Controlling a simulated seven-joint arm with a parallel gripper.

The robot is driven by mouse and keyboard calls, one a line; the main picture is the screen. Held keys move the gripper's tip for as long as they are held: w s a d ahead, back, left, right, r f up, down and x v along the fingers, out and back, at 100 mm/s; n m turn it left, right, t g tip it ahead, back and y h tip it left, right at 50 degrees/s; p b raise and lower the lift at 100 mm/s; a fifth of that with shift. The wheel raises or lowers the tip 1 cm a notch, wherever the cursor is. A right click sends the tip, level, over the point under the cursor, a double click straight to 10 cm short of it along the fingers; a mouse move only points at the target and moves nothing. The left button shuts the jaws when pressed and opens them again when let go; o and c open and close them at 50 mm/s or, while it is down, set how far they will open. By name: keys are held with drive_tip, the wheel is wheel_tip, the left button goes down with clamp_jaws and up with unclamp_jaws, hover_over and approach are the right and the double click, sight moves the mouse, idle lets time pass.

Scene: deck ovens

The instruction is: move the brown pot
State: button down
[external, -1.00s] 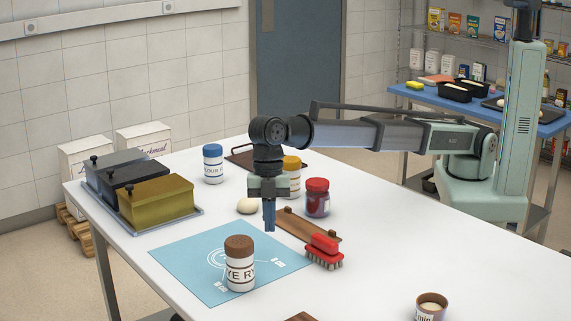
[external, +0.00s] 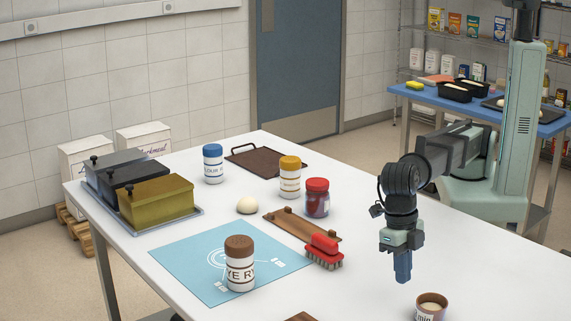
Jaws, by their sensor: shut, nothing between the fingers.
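A white jar with a brown lid (external: 240,270), lettered RYE, stands upright on the blue mat (external: 195,265). A small open brown-purple cup (external: 431,308) with pale contents stands at the lower right, partly cut off by the picture's edge. I cannot tell for certain which of the two is the brown pot. My gripper (external: 403,278) is shut and empty, pointing down over the right part of the table. It is up and to the left of the cup in the picture, apart from it, and well right of the brown-lidded jar.
A red brush (external: 324,251) lies by a wooden board (external: 290,225). Jars with red (external: 317,199), yellow (external: 290,177) and blue (external: 213,165) lids stand behind, near a dough ball (external: 247,205). Lidded tins (external: 155,200) sit at the left. The table between brush and gripper is clear.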

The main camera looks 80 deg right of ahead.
sight(435, 303)
drive_tip(key=s+a, duration=0.6)
drive_tip(key=a, duration=0.1)
drive_tip(key=shift+s, duration=0.4)
drive_tip(key=shift+s+f, duration=0.15)
drive_tip(key=shift+f, duration=0.7)
drive_tip(key=shift+d+f, duration=0.1)
drive_tip(key=shift+d, duration=0.05)
drive_tip(key=shift+w+d, duration=0.25)
drive_tip(key=shift+d, duration=0.05)
drive_tip(key=w+d, duration=1.4)
drive_tip(key=shift+w+a+r, duration=0.1)
drive_tip(key=shift+a+r, duration=0.05)
drive_tip(key=shift+r, duration=0.95)
wheel_tip(435, 303, up, 12)
drive_tip(key=w+d, duration=0.1)
drive_tip(key=shift+w+d+r, duration=0.15)
drive_tip(key=shift+w+d, duration=0.15)
drive_tip(key=shift+d, duration=0.05)
